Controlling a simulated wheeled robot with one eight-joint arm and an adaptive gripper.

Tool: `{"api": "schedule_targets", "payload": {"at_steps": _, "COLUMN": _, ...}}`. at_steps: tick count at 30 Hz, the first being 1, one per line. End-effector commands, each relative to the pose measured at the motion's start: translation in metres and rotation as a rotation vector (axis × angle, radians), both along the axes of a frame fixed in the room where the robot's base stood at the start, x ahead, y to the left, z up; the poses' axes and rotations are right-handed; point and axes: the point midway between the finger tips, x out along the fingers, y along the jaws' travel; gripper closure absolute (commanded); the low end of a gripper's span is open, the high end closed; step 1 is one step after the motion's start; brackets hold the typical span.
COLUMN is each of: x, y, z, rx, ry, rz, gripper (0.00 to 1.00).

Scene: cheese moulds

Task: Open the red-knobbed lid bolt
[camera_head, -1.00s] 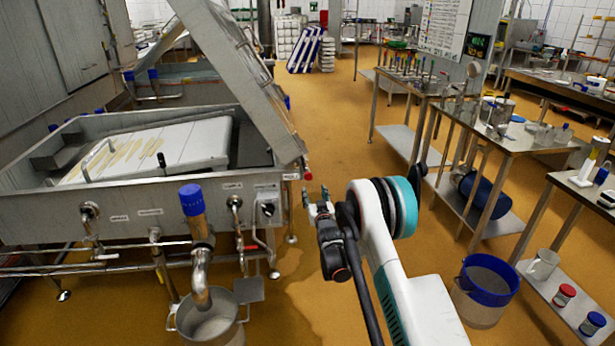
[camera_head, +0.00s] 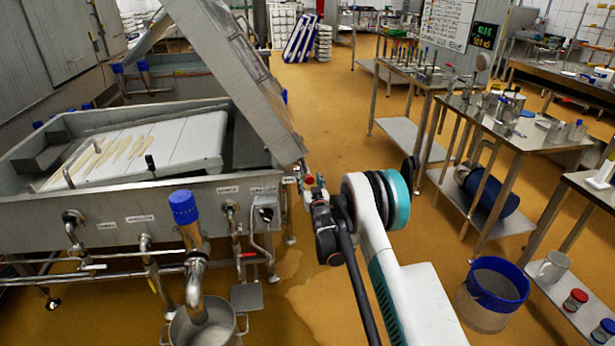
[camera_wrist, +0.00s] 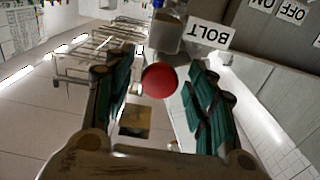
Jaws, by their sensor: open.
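The red knob (camera_wrist: 159,80) of the lid bolt sits in the middle of the wrist view, between the open fingers of my gripper (camera_wrist: 155,100). A metal bolt body (camera_wrist: 167,32) shows behind it, beside a white label reading BOLT (camera_wrist: 208,33), upside down in this view. In the head view the red knob (camera_head: 308,180) is at the right corner of the steel vat (camera_head: 110,230), by the raised, tilted lid (camera_head: 235,90). My gripper (camera_head: 312,190) is right at it there. Whether the fingers touch the knob, I cannot tell.
A blue-capped pipe (camera_head: 184,207) rises at the vat's front above a steel bucket (camera_head: 204,330). A blue-rimmed bucket (camera_head: 495,288) stands on the floor at right, near steel tables (camera_head: 520,140). The floor between vat and tables is largely clear.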

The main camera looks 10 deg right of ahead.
Motion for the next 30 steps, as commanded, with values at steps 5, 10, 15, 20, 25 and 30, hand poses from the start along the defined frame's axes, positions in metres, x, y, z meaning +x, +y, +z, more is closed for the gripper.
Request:
{"api": "schedule_targets", "payload": {"at_steps": 5, "x": 0.001, "y": 0.000, "z": 0.000, "rx": 0.000, "ry": 0.000, "rz": 0.000, "gripper": 0.49}}
{"api": "schedule_targets", "payload": {"at_steps": 10, "x": 0.002, "y": 0.000, "z": 0.000, "rx": 0.000, "ry": 0.000, "rz": 0.000, "gripper": 0.49}}
{"api": "schedule_targets", "payload": {"at_steps": 15, "x": 0.001, "y": 0.000, "z": 0.000, "rx": 0.000, "ry": 0.000, "rz": 0.000, "gripper": 0.83}}
{"api": "schedule_targets", "payload": {"at_steps": 20, "x": 0.001, "y": 0.000, "z": 0.000, "rx": 0.000, "ry": 0.000, "rz": 0.000, "gripper": 1.00}}
{"api": "schedule_targets", "payload": {"at_steps": 25, "x": -0.011, "y": 0.000, "z": 0.000, "rx": 0.000, "ry": 0.000, "rz": 0.000, "gripper": 1.00}}
{"api": "schedule_targets", "payload": {"at_steps": 30, "x": -0.034, "y": 0.000, "z": 0.000, "rx": -0.001, "ry": 0.000, "rz": 0.000, "gripper": 1.00}}
